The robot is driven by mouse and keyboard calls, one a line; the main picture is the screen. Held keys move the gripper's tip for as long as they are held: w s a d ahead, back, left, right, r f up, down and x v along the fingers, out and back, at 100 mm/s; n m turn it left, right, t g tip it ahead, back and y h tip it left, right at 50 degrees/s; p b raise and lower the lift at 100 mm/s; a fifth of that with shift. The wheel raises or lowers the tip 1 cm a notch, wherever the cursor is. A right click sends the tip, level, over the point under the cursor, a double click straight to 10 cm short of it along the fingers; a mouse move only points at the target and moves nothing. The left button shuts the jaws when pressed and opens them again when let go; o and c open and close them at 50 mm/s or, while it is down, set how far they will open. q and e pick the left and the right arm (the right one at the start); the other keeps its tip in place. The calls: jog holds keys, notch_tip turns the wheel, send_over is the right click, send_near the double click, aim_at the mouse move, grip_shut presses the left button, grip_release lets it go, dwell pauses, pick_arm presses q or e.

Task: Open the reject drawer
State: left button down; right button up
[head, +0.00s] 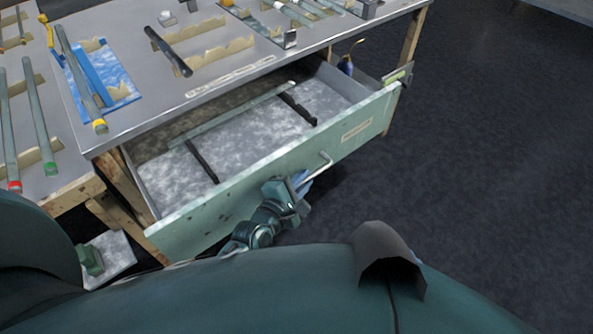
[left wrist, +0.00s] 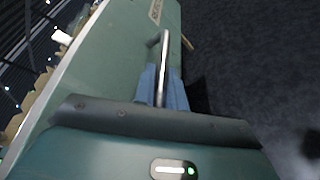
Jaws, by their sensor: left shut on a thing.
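The reject drawer (head: 215,207) is a pale green drawer under the grey-topped bench, and it stands pulled well out. Its metal bar handle (head: 318,171) is on the front face, below a small label. My left gripper (head: 303,183) is at the handle, with its blue fingers shut on the bar. In the left wrist view the bar handle (left wrist: 164,60) runs up from between the blue fingers (left wrist: 162,90), beside the drawer front (left wrist: 105,70). Inside the drawer lie a long glass tube and two dark supports. My right gripper is not in view.
The bench top (head: 225,88) holds wooden racks, tubes and a blue tray (head: 122,97). Dark floor (head: 480,170) to the right is clear.

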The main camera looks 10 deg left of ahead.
pick_arm(q)
jog(key=shift+s+d, duration=0.2)
jog(key=shift+d, duration=0.05)
jog(key=c, duration=1.5)
grip_release()
jog(key=shift+o, duration=0.2)
jog(key=shift+s+a, duration=0.1)
jog(key=p+v, duration=0.1)
jog(key=v, duration=1.2)
